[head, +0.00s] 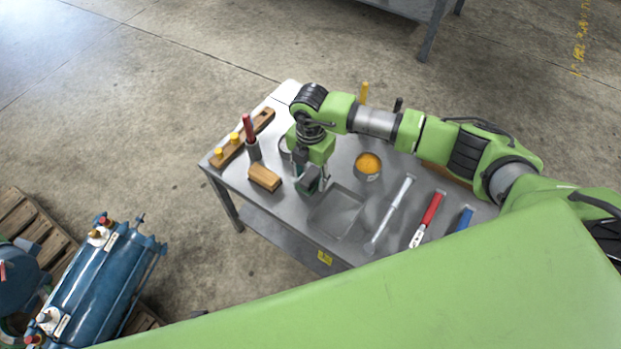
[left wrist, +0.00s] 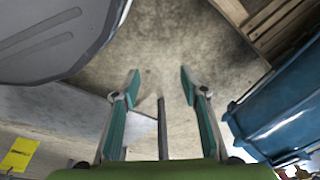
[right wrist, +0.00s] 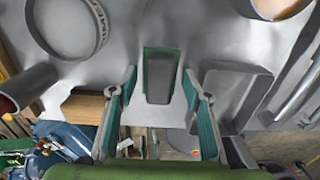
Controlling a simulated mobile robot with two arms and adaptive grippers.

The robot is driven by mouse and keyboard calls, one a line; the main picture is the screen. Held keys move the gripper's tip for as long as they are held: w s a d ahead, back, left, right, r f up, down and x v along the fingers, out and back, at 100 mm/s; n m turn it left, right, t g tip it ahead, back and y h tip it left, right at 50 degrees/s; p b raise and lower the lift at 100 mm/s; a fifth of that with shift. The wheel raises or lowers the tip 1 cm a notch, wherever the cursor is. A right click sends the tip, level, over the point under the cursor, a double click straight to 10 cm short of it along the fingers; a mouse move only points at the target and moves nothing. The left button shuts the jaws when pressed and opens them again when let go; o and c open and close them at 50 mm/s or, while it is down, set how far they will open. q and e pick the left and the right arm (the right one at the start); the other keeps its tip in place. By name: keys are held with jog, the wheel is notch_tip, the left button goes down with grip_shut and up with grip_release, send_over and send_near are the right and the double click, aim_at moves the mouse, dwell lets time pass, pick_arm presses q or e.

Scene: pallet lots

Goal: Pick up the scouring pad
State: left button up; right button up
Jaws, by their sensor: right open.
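The scouring pad (right wrist: 163,76) is a dark grey block with a green edge, lying on the metal table. In the right wrist view it is between and just beyond the fingertips of my right gripper (right wrist: 159,72). My right gripper is open, points down over the table and holds nothing. In the head view the gripper (head: 313,178) stands over the pad (head: 304,190) and partly hides it. My left gripper (left wrist: 160,75) is open and empty over the concrete floor; it is outside the head view.
A shallow grey tray (head: 338,213) lies right of the pad and a wooden block (head: 265,177) left of it. An orange-filled bowl (head: 368,165) and several hand tools are further right. Blue cylinders (head: 97,285) stand left of the table.

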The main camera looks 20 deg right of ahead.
aim_at(311, 175)
jog(key=c, duration=1.2)
jog(key=shift+r, duration=0.25)
pick_arm(q)
jog(key=s+f, duration=0.1)
jog(key=f+p, duration=0.1)
jog(key=s+f, duration=0.1)
jog(key=f, duration=0.1)
jog(key=shift+s+a, duration=0.15)
jog(key=shift+s, duration=0.2)
pick_arm(e)
notch_tip(311, 175, up, 10)
jog(key=shift+f, duration=0.25)
